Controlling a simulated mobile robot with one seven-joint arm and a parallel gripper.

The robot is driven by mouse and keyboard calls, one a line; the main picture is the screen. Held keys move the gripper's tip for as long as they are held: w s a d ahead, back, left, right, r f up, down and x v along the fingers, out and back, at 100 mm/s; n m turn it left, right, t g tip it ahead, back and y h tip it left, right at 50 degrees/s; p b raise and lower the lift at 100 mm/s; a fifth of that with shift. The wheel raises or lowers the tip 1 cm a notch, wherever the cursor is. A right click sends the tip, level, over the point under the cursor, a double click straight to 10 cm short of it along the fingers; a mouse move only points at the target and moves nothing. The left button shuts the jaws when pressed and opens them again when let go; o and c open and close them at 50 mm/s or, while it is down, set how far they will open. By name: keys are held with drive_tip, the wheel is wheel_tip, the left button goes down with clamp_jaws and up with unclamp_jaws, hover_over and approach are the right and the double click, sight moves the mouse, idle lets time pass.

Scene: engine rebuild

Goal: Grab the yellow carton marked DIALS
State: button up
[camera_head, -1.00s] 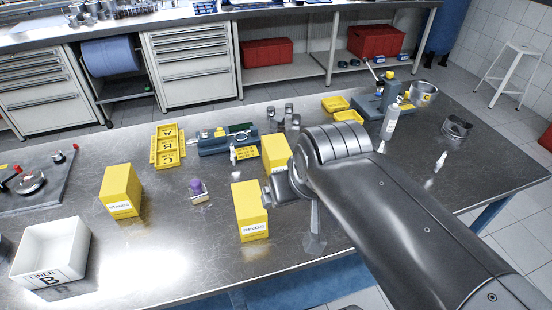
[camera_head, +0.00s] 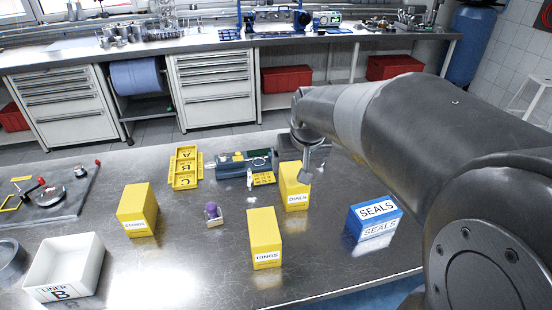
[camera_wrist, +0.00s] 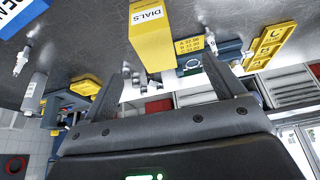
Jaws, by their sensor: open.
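The yellow carton marked DIALS (camera_head: 294,191) stands upright on the metal bench, just right of the middle in the head view. In the wrist view the DIALS carton (camera_wrist: 153,38) shows upside down at the top centre, its label facing me. My gripper (camera_head: 311,166) is above the bench at the carton's upper right; part of it is hidden by my arm. In the wrist view my gripper (camera_wrist: 172,72) is open, with its two dark fingers apart. The carton appears in line with the gap between them, and I cannot tell whether they touch it.
The yellow RINGS carton (camera_head: 264,240) stands in front, the blue SEALS box (camera_head: 375,213) to the right. Another yellow carton (camera_head: 138,212), a purple-capped bottle (camera_head: 213,213) and a white LINER B bin (camera_head: 64,272) are left. A lettered yellow tray (camera_head: 186,167) lies behind.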

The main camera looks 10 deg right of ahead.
approach(294, 174)
drive_tip(key=shift+w+f, duration=0.5)
drive_tip(key=shift+w, duration=0.1)
drive_tip(key=shift+w+f, duration=0.2)
drive_tip(key=shift+f, duration=0.05)
drive_tip(key=x, duration=0.5)
drive_tip(key=shift+s+f, duration=0.1)
drive_tip(key=shift+f, duration=0.1)
drive_tip(key=shift+s+x, duration=0.15)
drive_tip(key=shift+x, duration=1.15)
drive_tip(key=shift+s+x, duration=0.15)
drive_tip(key=shift+x, duration=1.15)
drive_tip(key=shift+f, duration=0.35)
drive_tip(key=c, duration=1.2)
